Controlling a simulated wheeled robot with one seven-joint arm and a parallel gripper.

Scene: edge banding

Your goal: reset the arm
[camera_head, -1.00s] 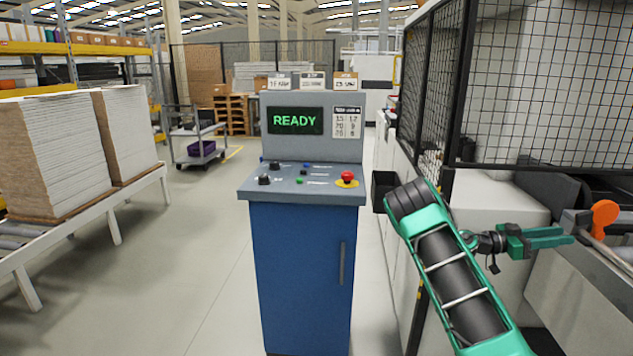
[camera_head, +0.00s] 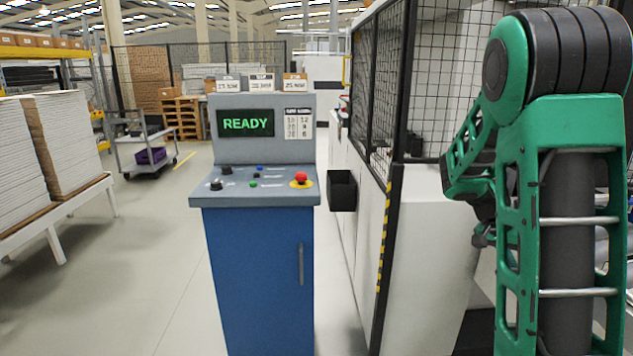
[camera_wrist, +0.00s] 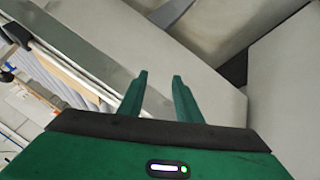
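My gripper (camera_wrist: 160,98) shows in the wrist view with its two green fingers apart and nothing between them. Grey and white machine panels (camera_wrist: 170,60) lie beyond the fingertips, tilted in the picture. In the head view my green arm stands at the right, raised and bent; it hides the gripper, whose fingers I cannot make out there.
A blue control console (camera_head: 258,275) with a READY screen (camera_head: 246,123) and a red button (camera_head: 301,178) stands left of my arm. The white machine (camera_head: 425,265) with mesh fencing (camera_head: 455,75) is close behind the arm. Board stacks (camera_head: 65,140) stand at left; the floor (camera_head: 150,250) between is clear.

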